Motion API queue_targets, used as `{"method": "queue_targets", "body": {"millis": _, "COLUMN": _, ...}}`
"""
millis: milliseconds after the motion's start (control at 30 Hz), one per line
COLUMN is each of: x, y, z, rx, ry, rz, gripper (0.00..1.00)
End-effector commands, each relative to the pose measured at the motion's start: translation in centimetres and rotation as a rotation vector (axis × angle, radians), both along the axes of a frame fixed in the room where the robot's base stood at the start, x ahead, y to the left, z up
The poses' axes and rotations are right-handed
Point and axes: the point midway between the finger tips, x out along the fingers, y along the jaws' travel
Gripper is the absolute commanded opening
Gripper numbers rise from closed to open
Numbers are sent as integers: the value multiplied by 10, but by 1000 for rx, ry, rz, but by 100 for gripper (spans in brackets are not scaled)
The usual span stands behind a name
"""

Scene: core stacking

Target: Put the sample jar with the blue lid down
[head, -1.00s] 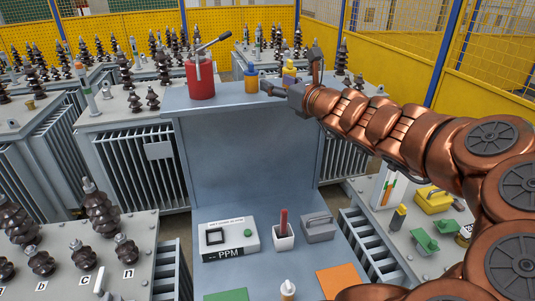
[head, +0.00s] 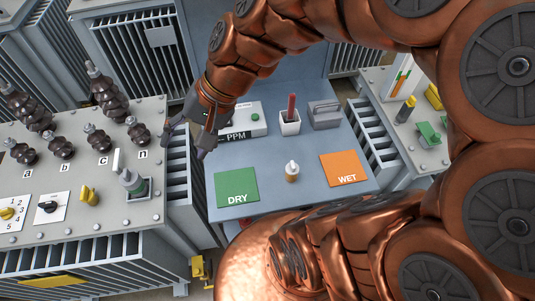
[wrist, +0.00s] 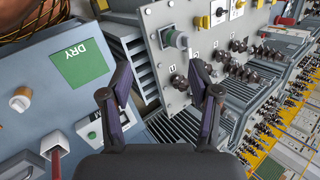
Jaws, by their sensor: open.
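My gripper (head: 186,142) is open and empty. In the head view it hangs at the left edge of the work table, beside the transformer with the lettered bushings. In the wrist view its two fingers (wrist: 160,80) are spread with nothing between them. No jar with a blue lid shows in either current view. A small amber jar with a white cap (head: 291,171) stands on the table between the green DRY mat (head: 238,187) and the orange WET mat (head: 344,168). It also shows at the left of the wrist view (wrist: 20,99).
On the table stand a white PPM meter (head: 255,118), a white cup with a red stick (head: 290,122) and a grey case (head: 324,115). The transformer top (head: 70,170) at left carries bushings, knobs and a green-grey fitting (head: 133,184). Both mats look bare.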

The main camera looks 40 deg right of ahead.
Motion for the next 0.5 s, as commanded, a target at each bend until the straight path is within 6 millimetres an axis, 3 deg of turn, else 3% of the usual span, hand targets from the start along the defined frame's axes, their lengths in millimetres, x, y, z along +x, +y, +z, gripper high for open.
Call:
{"method": "queue_targets", "body": {"millis": 33, "x": -25, "y": -4, "z": -15, "rx": -96, "ry": 22, "rz": 111, "gripper": 62}}
{"method": "queue_targets", "body": {"millis": 100, "x": -56, "y": -20, "z": -33, "rx": -224, "ry": 55, "rz": 256, "gripper": 62}}
{"method": "queue_targets", "body": {"millis": 200, "x": -90, "y": -47, "z": -49, "rx": -376, "ry": 107, "rz": 426, "gripper": 62}}
{"method": "queue_targets", "body": {"millis": 333, "x": -117, "y": -79, "z": -55, "rx": -508, "ry": 161, "rz": 567, "gripper": 62}}
{"method": "queue_targets", "body": {"millis": 500, "x": -129, "y": -88, "z": -56, "rx": -575, "ry": 189, "rz": 631, "gripper": 62}}
